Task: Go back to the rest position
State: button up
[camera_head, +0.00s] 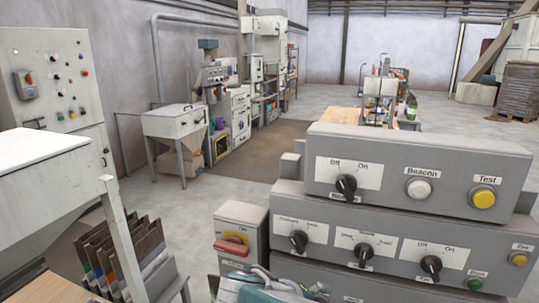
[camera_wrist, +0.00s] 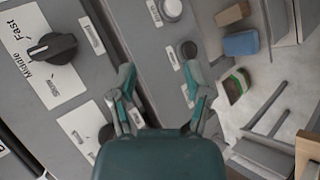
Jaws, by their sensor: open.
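My gripper (camera_wrist: 160,80) is open, with its two teal fingers spread apart in the wrist view. Nothing is held between them. They hang in front of a grey control panel (camera_wrist: 130,20); I cannot tell the exact gap. A black knob (camera_wrist: 52,47) marked Fast and Middle lies left of the fingers, and another knob is partly hidden beside the left finger. In the head view, part of my teal arm (camera_head: 250,288) shows at the bottom edge, below the stacked grey panel boxes (camera_head: 300,190). The gripper's fingertips are not clear there.
A grey box with a red-orange handle (camera_head: 232,245) stands left of the panel. Folded bags (camera_head: 120,260) stand at lower left, beside a white machine (camera_head: 45,185). A blue block (camera_wrist: 240,43) and a brown block (camera_wrist: 232,13) lie right of the panel. Open floor (camera_head: 175,215) lies between.

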jog(key=s+d+m+y, duration=0.6)
jog(key=s+m+y, duration=0.1)
jog(key=s, duration=0.5)
jog(key=shift+d+r+g+y, duration=0.35)
jog(key=shift+g+y, duration=0.05)
jog(key=shift+y, duration=0.3)
jog(key=shift+d, duration=0.1)
